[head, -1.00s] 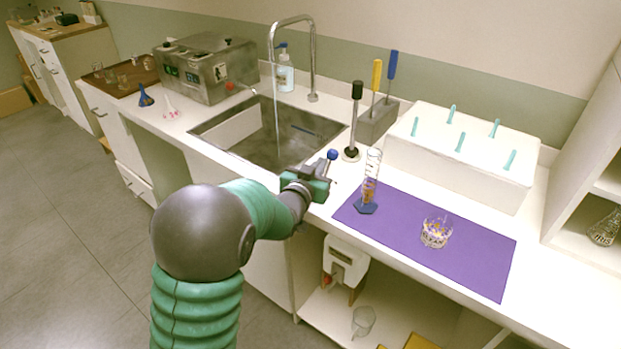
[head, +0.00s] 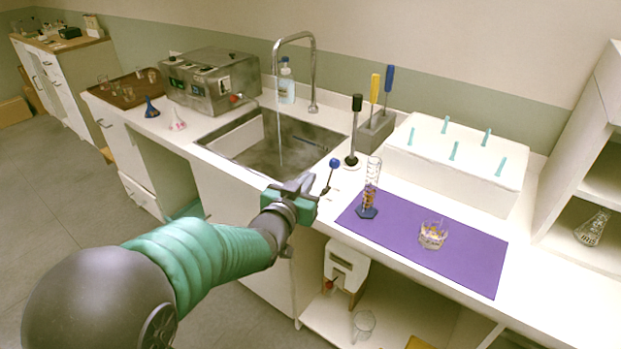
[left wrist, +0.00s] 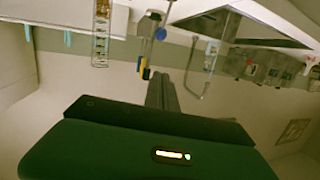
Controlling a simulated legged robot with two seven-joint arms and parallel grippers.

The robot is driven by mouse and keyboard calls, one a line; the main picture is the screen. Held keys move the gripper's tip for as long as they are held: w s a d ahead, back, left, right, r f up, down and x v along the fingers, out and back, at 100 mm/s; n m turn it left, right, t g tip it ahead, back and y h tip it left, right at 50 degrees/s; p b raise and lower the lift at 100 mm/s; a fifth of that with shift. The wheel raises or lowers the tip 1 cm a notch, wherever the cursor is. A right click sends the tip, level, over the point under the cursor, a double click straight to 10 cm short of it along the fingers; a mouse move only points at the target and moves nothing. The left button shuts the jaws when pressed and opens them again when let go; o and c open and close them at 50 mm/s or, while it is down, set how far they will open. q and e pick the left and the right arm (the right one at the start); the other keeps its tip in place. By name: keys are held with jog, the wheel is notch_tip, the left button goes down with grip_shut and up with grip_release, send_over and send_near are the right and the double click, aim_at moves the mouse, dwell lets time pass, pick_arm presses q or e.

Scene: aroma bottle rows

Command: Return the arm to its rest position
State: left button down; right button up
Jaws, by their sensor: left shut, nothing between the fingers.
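My left gripper (head: 304,185) is at the front edge of the counter, in front of the sink, with its fingers together and nothing between them. In the left wrist view its closed fingers (left wrist: 162,92) point away from the green gripper body. A blue-topped tool (head: 334,163) stands on the counter just right of the fingertips; I cannot tell the exact gap. A tall clear cylinder (head: 372,178) with a dark blue base stands on the purple mat (head: 465,262). My right gripper is not in view.
The sink (head: 262,158) with a running tap (head: 313,70) lies behind the gripper. A white box (head: 455,175) with teal pegs stands behind the mat. A metal bath (head: 212,82) stands at the back left. The floor (head: 60,190) at left is clear.

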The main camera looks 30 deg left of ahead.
pick_arm(q)
jog(key=s+d+f+g+h+p, duration=0.1)
jog(key=s+d+f+g+p, duration=0.4)
jog(key=s, duration=0.5)
jog(key=s+d+f+m+g+h+p, duration=0.1)
jog(key=s+d+f+g+p, duration=0.5)
jog(key=s, duration=0.5)
jog(key=shift+d+f+m+g+h, duration=0.3)
jog(key=shift+d+g+h, duration=0.1)
jog(key=shift+d+g, duration=0.7)
